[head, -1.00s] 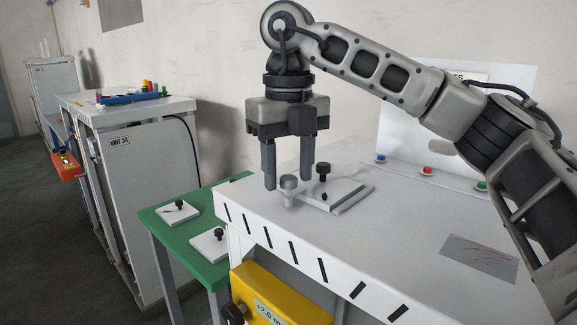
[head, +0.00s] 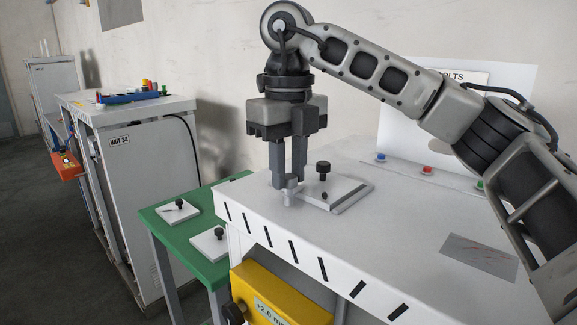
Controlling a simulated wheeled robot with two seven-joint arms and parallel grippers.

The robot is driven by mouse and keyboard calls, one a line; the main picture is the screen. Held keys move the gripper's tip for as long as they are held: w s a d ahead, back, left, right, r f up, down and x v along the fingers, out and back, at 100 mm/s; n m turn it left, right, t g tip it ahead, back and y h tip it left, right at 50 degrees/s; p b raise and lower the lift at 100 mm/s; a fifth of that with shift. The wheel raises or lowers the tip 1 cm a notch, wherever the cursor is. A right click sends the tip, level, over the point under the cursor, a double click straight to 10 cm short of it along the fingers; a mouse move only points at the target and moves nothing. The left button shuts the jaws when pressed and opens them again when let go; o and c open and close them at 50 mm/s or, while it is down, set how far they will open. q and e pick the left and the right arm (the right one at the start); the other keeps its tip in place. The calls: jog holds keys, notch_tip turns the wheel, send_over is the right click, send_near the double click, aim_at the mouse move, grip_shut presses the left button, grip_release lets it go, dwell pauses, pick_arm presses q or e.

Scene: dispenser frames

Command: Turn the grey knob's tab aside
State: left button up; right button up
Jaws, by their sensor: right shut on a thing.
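The grey knob (head: 289,197) stands at the left corner of a small white plate (head: 347,186) on the white cabinet top. My right gripper (head: 289,184) points straight down and is shut on the knob, with a finger on either side of its head. The fingers hide most of the knob's head. Below them I see its pale lower part at the plate's edge; I cannot clearly make out which way its tab points. A black knob (head: 323,168) stands upright on the plate, just right of the fingers and apart from them. My left gripper is out of view.
Red, green and blue buttons (head: 427,170) line the back of the cabinet top. A green table (head: 186,238) at the left holds two white plates with black knobs. A yellow box (head: 280,297) hangs on the cabinet's front.

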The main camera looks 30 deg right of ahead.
aim_at(289, 176)
jog(key=n, duration=1.2)
jog(key=shift+n, duration=0.3)
jog(key=shift+r+n, duration=0.1)
jog(key=shift+n, duration=1.8)
jog(key=o, duration=1)
notch_tip(289, 176, up, 16)
jog(key=shift+f, duration=0.1)
